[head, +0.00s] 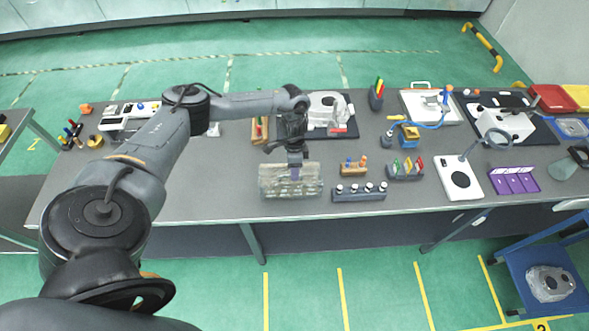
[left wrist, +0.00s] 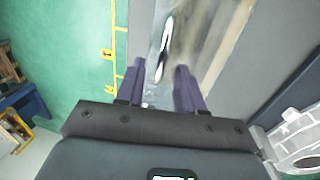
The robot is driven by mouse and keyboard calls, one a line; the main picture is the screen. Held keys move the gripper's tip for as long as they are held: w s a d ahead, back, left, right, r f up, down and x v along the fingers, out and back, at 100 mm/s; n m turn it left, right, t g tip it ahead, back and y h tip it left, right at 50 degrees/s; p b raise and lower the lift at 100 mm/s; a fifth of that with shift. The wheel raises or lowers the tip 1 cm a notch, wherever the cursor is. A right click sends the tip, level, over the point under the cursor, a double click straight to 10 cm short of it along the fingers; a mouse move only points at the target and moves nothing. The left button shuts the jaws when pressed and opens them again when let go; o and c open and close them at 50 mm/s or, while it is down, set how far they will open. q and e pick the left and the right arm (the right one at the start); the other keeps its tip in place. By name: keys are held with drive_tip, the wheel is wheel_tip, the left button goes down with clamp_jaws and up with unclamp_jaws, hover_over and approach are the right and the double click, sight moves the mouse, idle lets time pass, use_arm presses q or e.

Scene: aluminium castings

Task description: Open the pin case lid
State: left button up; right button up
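The pin case (head: 290,188) is a clear, see-through box near the front edge of the grey table, with small pale things inside. I cannot make out its lid apart from the body; it looks closed. My left gripper (head: 295,172) points down right at the case's top. In the left wrist view the two purple fingers (left wrist: 160,85) stand apart with the clear case (left wrist: 200,45) beyond and between them. I see nothing gripped, and I cannot tell whether the fingers touch the case. My right gripper is in neither view.
A small wooden block with coloured pegs (head: 353,167) is behind that. A white casting (head: 329,110) lies on a dark mat behind my gripper. The table left of the case is clear.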

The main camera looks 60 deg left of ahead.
use_arm(q)
clamp_jaws()
idle(1.5)
